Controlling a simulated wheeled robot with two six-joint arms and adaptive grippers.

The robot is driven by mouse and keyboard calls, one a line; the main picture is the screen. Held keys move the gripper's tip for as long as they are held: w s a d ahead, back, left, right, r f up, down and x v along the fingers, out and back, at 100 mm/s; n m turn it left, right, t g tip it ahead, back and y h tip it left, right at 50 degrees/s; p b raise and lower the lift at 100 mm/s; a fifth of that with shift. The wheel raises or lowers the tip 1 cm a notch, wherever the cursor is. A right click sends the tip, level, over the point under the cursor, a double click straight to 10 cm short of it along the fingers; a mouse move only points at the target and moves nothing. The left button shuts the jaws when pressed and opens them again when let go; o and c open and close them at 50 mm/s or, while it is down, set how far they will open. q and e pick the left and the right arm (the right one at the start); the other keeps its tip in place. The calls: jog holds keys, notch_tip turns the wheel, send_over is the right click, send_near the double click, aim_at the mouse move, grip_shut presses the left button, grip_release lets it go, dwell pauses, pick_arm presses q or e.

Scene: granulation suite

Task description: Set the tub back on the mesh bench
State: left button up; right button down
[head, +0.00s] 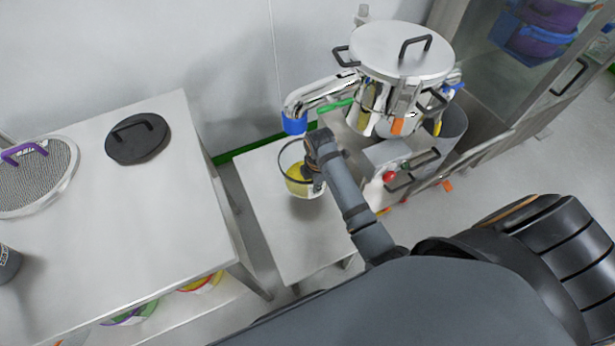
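The tub (296,186), a clear round container with yellow contents, is on or just above the small steel table in the middle, below the blue-ended spout. My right gripper (312,176) is at the tub's right side and overlaps its rim. The wrist hides the fingertips, so I cannot tell whether they are closed on the rim. The bench with the mesh (150,220) is at the left; its round mesh screen (36,186) with a purple handle lies at its far left. My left gripper is not in view.
A black round lid (138,138) lies on the left bench, with clear top in front of it. A dark cup (7,263) stands at its left edge. A gap separates this bench from the small table (285,235). The steel machine (400,60) stands behind right.

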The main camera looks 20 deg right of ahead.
jog(key=s+r, duration=0.2)
jog(key=s, duration=0.4)
jog(key=shift+s+d+r+p, duration=0.15)
jog(key=shift+s+r+p, duration=0.15)
jog(key=shift+r, duration=0.1)
jog(key=shift+w, duration=0.1)
